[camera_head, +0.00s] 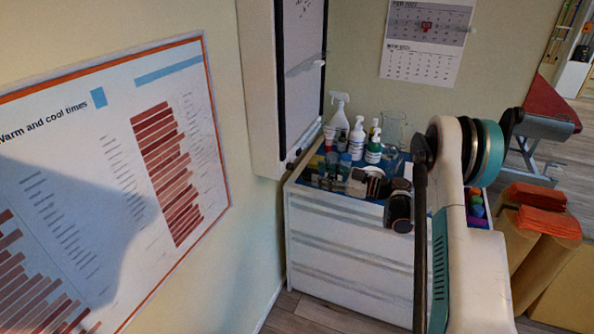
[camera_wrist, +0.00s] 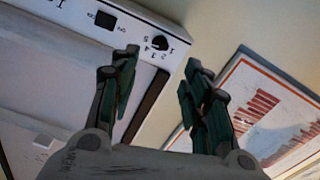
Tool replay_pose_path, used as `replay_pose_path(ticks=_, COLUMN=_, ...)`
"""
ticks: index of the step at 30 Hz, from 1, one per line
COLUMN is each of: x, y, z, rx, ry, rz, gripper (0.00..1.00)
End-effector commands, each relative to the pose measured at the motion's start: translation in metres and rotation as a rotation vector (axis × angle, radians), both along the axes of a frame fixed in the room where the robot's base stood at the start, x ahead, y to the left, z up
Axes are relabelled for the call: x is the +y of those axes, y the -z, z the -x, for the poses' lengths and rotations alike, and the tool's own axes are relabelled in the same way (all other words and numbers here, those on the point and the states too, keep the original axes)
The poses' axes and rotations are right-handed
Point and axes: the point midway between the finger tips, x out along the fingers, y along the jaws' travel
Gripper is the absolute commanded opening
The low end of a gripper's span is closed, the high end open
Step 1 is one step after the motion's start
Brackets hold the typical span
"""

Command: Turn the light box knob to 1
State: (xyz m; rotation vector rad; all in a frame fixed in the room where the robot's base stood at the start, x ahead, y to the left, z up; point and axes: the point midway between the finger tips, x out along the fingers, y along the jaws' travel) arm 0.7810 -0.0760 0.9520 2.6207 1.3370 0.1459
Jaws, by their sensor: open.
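The light box (camera_head: 284,90) hangs on the wall in the head view, with a white frame and a dark-edged panel. In the wrist view its white edge (camera_wrist: 75,22) carries a small dark round knob (camera_wrist: 158,42) ringed by printed numbers that appear upside down. The number the knob points to is too small to tell. My gripper (camera_wrist: 161,62) is open and empty. Its two dark green fingers are spread, with the knob seen beyond the gap, nearer the left finger; no contact shows. In the head view my gripper is hard to pick out against the cart.
A black switch (camera_wrist: 105,20) is beside the knob. A white drawer cart (camera_head: 345,255) stands below the light box, holding a spray bottle (camera_head: 340,112), other bottles and a glass jug (camera_head: 392,128). A chart (camera_head: 165,150) hangs on the left wall. Orange-topped rolls (camera_head: 545,222) stand at right.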

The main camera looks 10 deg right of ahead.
Motion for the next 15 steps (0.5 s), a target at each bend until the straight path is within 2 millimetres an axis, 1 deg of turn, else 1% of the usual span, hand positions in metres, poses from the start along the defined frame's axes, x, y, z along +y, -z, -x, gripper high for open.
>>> replay_pose_path(ticks=1, x=0.010, y=0.002, z=-0.006, rx=0.000, ry=-0.004, rz=0.000, gripper=0.43)
replay_pose_path(ticks=6, x=0.038, y=0.002, z=-0.026, rx=-0.001, ry=-0.002, rz=0.000, gripper=0.43)
replay_pose_path(ticks=10, x=0.055, y=0.001, z=-0.039, rx=-0.001, ry=-0.002, rz=0.000, gripper=0.43)
replay_pose_path(ticks=15, x=0.070, y=0.001, z=-0.051, rx=-0.001, ry=0.000, rz=0.000, gripper=0.43)
